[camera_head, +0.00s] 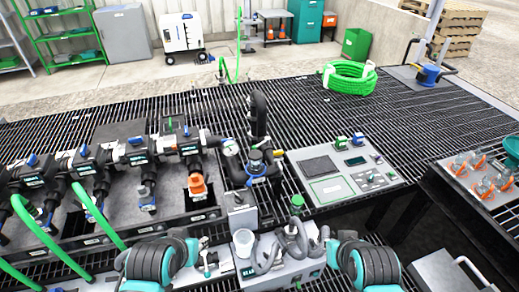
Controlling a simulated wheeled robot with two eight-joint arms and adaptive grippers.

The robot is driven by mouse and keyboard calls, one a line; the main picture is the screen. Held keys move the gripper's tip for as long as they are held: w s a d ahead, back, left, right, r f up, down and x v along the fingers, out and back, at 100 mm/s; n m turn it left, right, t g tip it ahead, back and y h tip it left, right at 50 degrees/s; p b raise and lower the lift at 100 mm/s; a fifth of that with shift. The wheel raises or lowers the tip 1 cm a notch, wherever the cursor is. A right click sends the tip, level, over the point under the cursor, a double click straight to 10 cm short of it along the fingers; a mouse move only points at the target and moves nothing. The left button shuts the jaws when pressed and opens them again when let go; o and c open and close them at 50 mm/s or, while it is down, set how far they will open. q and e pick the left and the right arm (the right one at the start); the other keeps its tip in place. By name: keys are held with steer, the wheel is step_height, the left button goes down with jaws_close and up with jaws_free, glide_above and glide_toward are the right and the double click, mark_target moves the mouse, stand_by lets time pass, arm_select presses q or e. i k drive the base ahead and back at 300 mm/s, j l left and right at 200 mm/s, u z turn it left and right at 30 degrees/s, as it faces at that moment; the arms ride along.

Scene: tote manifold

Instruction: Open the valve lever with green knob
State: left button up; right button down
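A small green knob (298,201) stands upright at the left edge of the grey control panel (330,192), near the middle of the bench. A second small green-topped fitting (340,142) sits at the panel's back edge beside a blue-topped one (358,138). I cannot tell which of the two green parts belongs to a valve lever, or whether a lever is open or closed. Parts of my arms show at the bottom edge, below and apart from the green knob. I cannot make out either gripper's fingers in this view.
Valves with blue handles (135,141) line the left, with green hoses (98,215) and an orange part (197,186). A black upright pipe (259,115) stands left of the panel. A green hose coil (348,76) lies behind on open grating. A white cup (243,242) stands in front.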

mark_target(267, 138)
steer(key=l+u, duration=0.2)
steer(key=l, duration=0.2)
steer(key=k+l+u, duration=0.2)
steer(key=l, duration=0.2)
steer(key=k+l+u, duration=0.2)
steer(key=l, duration=0.2)
steer(key=l+u, duration=0.25)
steer(key=i+l+u, duration=0.25)
steer(key=l, duration=0.25)
steer(key=l+u, duration=0.25)
steer(key=l, duration=0.25)
steer(key=l+u, duration=0.25)
steer(key=l, duration=0.3)
steer(key=i+l, duration=0.15)
steer(key=i+l+u, duration=0.15)
steer(key=l, duration=0.2)
